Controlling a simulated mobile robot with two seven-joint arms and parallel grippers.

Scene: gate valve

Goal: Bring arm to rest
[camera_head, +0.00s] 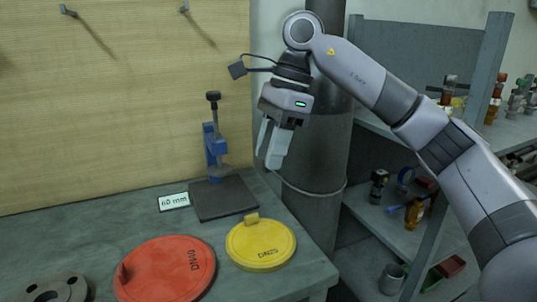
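My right arm comes in from the right edge, bent at a raised elbow. Its gripper (270,158) hangs fingers down in the air, above and to the right of the bench. The two pale fingers are seen at a slant and overlap, so I cannot tell whether they are open or shut. I see nothing held between them. My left gripper is out of view.
The bench (85,213) carries a red disc (180,270), a yellow disc (261,245), a dark plate (222,198), a blue clamp-like tool (214,145), a "60 mm" label (174,202) and a grey flange (50,291). A column (316,165) and shelves (385,222) stand right.

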